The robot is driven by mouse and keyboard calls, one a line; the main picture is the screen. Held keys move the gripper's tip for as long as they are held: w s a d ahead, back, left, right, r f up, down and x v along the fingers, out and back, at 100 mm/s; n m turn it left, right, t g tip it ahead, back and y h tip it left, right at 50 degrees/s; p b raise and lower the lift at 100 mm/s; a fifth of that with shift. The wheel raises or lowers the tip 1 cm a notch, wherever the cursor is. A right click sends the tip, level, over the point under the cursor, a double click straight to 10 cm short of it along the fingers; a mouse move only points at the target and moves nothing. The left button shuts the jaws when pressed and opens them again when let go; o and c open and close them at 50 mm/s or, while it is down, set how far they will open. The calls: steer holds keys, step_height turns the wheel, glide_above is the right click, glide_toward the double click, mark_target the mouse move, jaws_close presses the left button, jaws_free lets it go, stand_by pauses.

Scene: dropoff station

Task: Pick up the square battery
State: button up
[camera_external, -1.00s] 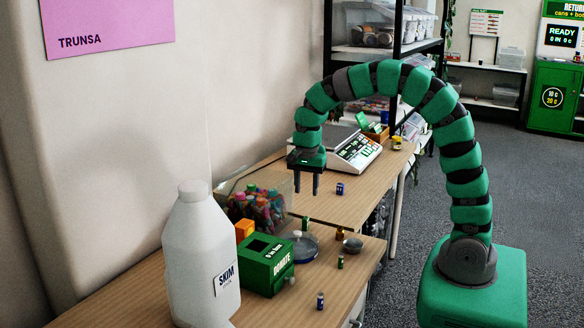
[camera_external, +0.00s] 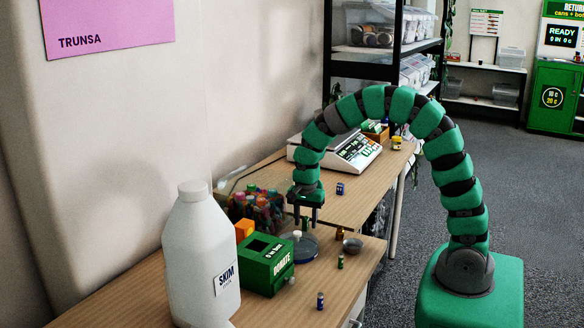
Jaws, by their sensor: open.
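My gripper (camera_external: 305,221) is open and points straight down over the table, beside the clear box of coloured items. A small dark green item (camera_external: 305,222) shows between or just behind its fingers; I cannot tell whether they touch it. Several small battery-like items stand on the wood: a blue one (camera_external: 340,188) at the back, a brown and gold one (camera_external: 339,233), a green one (camera_external: 340,262) and a blue one (camera_external: 320,300) at the front. They are too small to tell for sure which is the square battery.
A white jug (camera_external: 199,265), a green donation box (camera_external: 267,266) and an orange block (camera_external: 244,230) stand at the left. The clear box (camera_external: 254,210), a blue dish (camera_external: 302,249) and a small grey bowl (camera_external: 352,245) are close to my gripper. A scale (camera_external: 355,150) stands behind.

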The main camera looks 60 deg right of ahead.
mark_target(305, 217)
jaws_close()
steer(key=shift+r, duration=0.1)
steer(key=shift+w+r+p, duration=0.1)
steer(key=shift+r+p, duration=0.6)
steer(key=shift+r, duration=1.05)
steer(key=s+p, duration=0.1)
steer(key=s, duration=0.4)
steer(key=s+r+p, duration=0.1)
steer(key=s, duration=0.4)
steer(key=s+p, duration=0.1)
steer(key=s, duration=0.4)
steer(key=shift+s+r, duration=0.25)
steer(key=shift+s, duration=0.15)
steer(key=shift+w+d+r, duration=0.1)
steer(key=shift+w+r, duration=0.05)
steer(key=shift+w, duration=0.15)
steer(key=shift+m, duration=0.8)
steer(key=w+d+p, duration=0.2)
steer(key=w+d, duration=0.4)
steer(key=w+d+p, duration=0.3)
steer(key=w+d, duration=0.2)
steer(key=d, duration=0.2)
steer(key=w+d+p, duration=0.3)
steer(key=w+d, duration=0.3)
steer(key=shift+w+d, duration=0.15)
steer(key=shift+w, duration=0.2)
steer(key=shift+w+d+p, duration=0.15)
steer(key=shift+d+p, duration=0.15)
steer(key=shift+d, duration=0.2)
